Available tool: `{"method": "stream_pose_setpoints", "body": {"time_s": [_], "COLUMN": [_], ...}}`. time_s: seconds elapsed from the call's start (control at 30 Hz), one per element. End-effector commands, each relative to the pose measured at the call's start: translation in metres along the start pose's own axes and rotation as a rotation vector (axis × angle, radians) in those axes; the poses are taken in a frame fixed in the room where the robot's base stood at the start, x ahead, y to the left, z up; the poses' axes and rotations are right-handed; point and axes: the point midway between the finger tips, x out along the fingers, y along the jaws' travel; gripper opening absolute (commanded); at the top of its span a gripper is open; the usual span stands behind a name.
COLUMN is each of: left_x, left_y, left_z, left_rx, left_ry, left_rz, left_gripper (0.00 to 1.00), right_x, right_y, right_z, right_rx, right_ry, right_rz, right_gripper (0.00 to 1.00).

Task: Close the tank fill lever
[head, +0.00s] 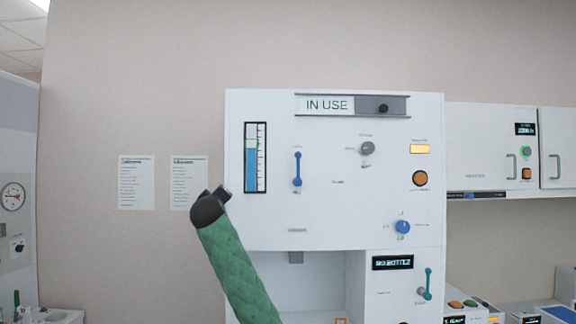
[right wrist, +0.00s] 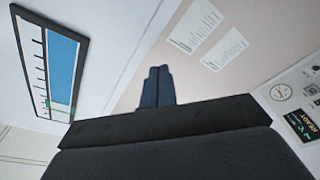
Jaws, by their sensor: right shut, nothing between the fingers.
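A blue lever (head: 297,168) stands upright on the white cabinet front, just right of a level gauge (head: 255,157); its label is too small to read. The gauge has a blue column, and it also shows at the upper left of the right wrist view (right wrist: 62,70). My right gripper (head: 222,193), on a green-sleeved arm, is at the cabinet's left edge, below and left of the lever and apart from it. Its fingers are together and empty in the right wrist view (right wrist: 157,85). The lever is not in the wrist view. My left gripper is out of view.
The cabinet front (head: 340,215) also carries an "IN USE" slider (head: 383,107), a grey knob (head: 367,148), a blue knob (head: 403,227) and an orange button (head: 419,179). A teal lever (head: 427,284) is lower right. Posters (head: 136,182) hang on the wall at left.

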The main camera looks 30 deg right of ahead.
Motion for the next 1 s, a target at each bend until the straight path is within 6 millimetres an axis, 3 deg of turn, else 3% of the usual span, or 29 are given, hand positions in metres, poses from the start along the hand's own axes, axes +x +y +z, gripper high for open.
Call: {"method": "stream_pose_setpoints", "body": {"time_s": [0.03, 0.2, 0.3, 0.4, 0.6, 1.0], "left_x": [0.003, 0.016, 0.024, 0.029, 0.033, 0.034], "left_y": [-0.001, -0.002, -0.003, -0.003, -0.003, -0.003], "left_z": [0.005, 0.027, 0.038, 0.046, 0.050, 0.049], "left_rx": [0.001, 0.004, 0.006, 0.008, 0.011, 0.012], "left_ry": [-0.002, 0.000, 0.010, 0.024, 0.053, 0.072], "left_rz": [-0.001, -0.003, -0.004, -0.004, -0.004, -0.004], "left_gripper": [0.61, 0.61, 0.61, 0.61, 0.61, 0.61], "right_x": [-0.007, -0.044, -0.066, -0.082, -0.102, -0.107], "right_y": [0.030, 0.124, 0.155, 0.171, 0.178, 0.177], "right_z": [-0.014, -0.036, -0.031, -0.020, 0.001, 0.011], "right_rx": [-0.030, -0.210, -0.338, -0.457, -0.650, -0.773], "right_ry": [-0.007, -0.124, -0.237, -0.349, -0.509, -0.578], "right_rz": [0.041, 0.181, 0.223, 0.226, 0.171, 0.112], "right_gripper": [0.00, 0.00, 0.00, 0.00, 0.00, 0.00]}}
